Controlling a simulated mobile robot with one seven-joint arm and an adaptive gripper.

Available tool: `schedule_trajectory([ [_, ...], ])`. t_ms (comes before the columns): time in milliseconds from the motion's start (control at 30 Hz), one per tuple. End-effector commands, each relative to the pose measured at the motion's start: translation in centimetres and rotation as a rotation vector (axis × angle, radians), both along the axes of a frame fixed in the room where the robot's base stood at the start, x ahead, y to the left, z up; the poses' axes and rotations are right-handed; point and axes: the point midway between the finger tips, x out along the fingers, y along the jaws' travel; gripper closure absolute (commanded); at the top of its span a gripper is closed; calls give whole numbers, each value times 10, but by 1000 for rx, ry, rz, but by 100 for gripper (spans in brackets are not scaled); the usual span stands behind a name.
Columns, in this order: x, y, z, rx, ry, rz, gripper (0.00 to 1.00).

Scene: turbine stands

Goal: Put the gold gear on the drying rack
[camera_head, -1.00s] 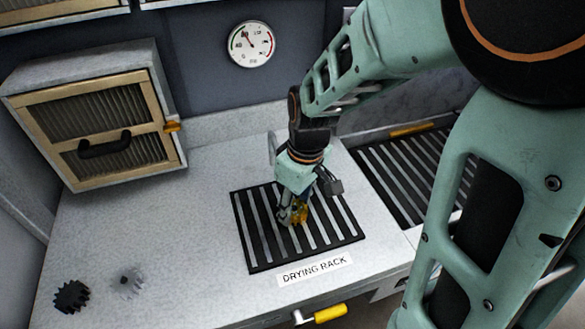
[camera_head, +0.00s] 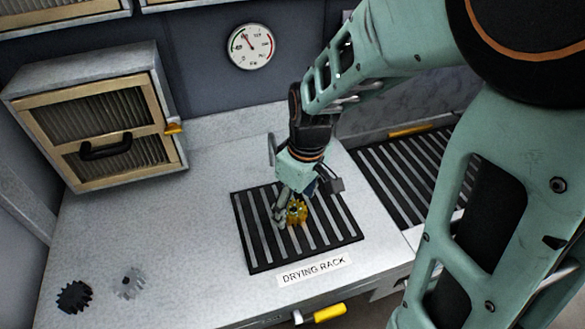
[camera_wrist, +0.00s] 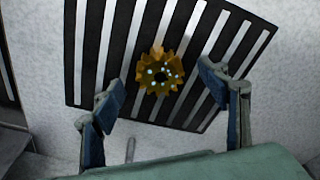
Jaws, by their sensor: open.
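The gold gear (camera_head: 297,212) lies on the slats of the black drying rack (camera_head: 250,240). In the wrist view the gold gear (camera_wrist: 160,73) shows whole on the rack (camera_wrist: 88,62), beyond and between my fingertips. My gripper (camera_head: 287,212) is just above the rack, pointing down at the gear. In the wrist view my gripper (camera_wrist: 160,85) is open, with a finger on each side and clear gaps to the gear. The gear is partly hidden by a finger in the head view.
A dark gear (camera_head: 74,297) and a grey gear (camera_head: 130,283) lie at the front left. A cabinet with a black handle (camera_head: 106,146) stands at the back left. A second slatted rack (camera_head: 405,185) is at right.

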Motion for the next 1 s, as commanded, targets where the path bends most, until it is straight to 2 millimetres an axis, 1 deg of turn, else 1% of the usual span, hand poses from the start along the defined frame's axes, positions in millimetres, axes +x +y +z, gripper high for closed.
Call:
schedule_trajectory([
  [33, 0, -1, 8, 0, 0, -1, 32],
  [633, -4, -5, 56, 0, 0, 0, 32],
  [733, -5, -5, 59, 0, 0, 0, 32],
  [1000, -5, -5, 57, 0, 0, 0, 32],
])
